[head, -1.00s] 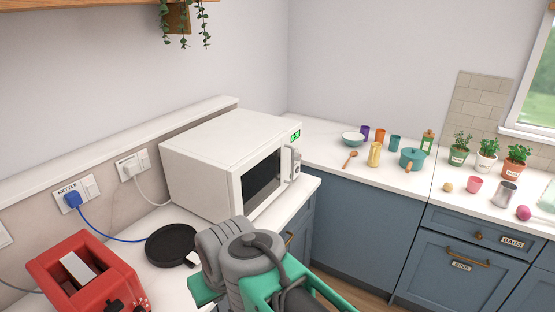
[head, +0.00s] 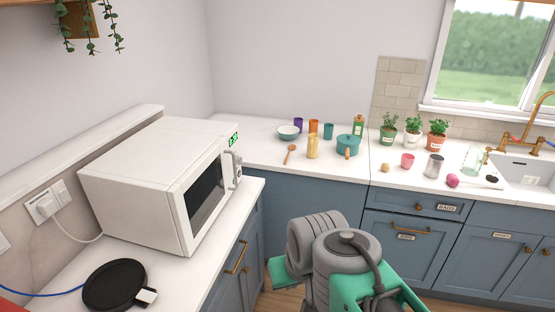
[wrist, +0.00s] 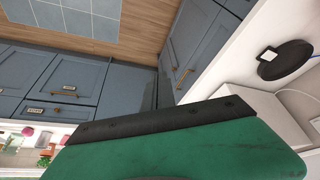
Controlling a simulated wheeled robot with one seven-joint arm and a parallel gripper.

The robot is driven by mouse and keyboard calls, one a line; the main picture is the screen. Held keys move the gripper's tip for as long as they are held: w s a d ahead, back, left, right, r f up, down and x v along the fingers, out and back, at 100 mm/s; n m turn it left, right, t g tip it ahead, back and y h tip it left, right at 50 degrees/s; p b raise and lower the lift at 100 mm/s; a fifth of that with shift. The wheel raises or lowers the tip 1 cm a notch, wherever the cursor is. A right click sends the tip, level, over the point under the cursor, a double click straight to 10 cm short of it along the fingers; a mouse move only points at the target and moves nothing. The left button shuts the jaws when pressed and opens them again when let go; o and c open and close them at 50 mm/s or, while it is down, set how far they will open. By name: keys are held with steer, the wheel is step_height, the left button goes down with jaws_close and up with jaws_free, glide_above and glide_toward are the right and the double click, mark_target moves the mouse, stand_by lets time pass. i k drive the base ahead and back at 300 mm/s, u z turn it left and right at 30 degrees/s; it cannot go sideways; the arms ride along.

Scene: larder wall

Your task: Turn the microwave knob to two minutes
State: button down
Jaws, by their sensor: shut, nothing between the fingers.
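The white microwave (head: 150,180) stands on the left counter in the head view, its dark door window facing right. A green lit display (head: 233,139) is at the top of its narrow front panel. The knob is too small and too edge-on to make out behind the door handle (head: 231,170); I cannot tell its setting. My gripper, green with a black edge (wrist: 165,122), fills the lower part of the wrist view, shut and holding nothing. In the head view, my arm is in front of the lower cabinets, right of the microwave and apart from it.
A round black base (head: 115,285) lies on the counter in front of the microwave. A teal pot (head: 347,145), cups, a bowl (head: 289,132) and potted herbs stand on the back counter. Blue cabinets (head: 412,235) run below. A plant hangs at the upper left.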

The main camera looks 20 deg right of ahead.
mark_target(238, 160)
steer(key=z, duration=1.3)
steer(key=i, duration=2.2)
steer(key=u, duration=3.8)
